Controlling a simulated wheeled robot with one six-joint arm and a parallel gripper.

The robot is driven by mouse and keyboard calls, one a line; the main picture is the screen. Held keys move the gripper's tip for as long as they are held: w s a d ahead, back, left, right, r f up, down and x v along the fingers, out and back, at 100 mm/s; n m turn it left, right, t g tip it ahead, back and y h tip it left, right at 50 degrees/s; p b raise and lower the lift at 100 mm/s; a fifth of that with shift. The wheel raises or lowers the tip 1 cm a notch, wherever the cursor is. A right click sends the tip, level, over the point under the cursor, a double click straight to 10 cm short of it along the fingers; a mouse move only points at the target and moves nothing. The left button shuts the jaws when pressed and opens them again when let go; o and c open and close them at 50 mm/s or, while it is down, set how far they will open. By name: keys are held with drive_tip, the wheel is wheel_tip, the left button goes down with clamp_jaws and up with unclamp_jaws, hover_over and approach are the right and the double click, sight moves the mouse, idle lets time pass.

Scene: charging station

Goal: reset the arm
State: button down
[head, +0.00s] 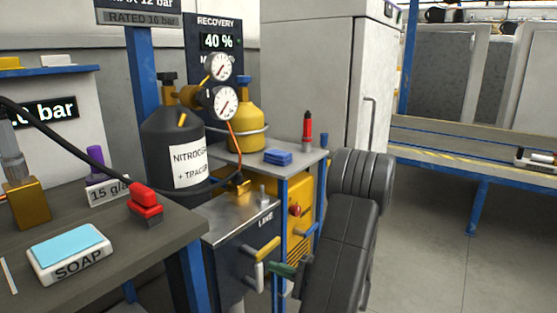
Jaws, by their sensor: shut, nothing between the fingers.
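My arm's dark links (338,250) rise from the bottom edge right of centre, in front of the yellow machine's right side. My gripper is not in view, so I cannot see its fingers. Behind and left of the arm stands the charging station. It has a dark cylinder (186,166) labelled nitrogen + tracer, with two round gauges (225,103) above it. A metal-topped cabinet (235,221) marked "LINE" carries a small brass fitting (243,187).
A bench (124,262) at left holds soap (69,252) and a red-topped item (146,203). A grey shelf (306,152) bears a yellow cylinder (244,115), blue cloths (278,157) and a red-handled tool (308,130). A blue-framed bench (470,148) stands right; floor (430,240) before it is clear.

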drive_tip(key=shift+w+d+f+m+t+p, duration=0.2)
drive_tip(key=shift+w+f+m+p, duration=0.15)
drive_tip(key=shift+m, duration=0.35)
drive_tip(key=shift+w+d+f+m+t+p, duration=0.1)
drive_tip(key=shift+w+d+f+m+p, duration=0.1)
drive_tip(key=shift+f+m+p, duration=0.4)
drive_tip(key=shift+w+d+f+m+t+p, duration=0.1)
drive_tip(key=shift+w+d+f+m+p, duration=0.15)
drive_tip(key=shift+m, duration=0.55)
drive_tip(key=shift+a+y, duration=0.1)
drive_tip(key=shift+y, duration=0.2)
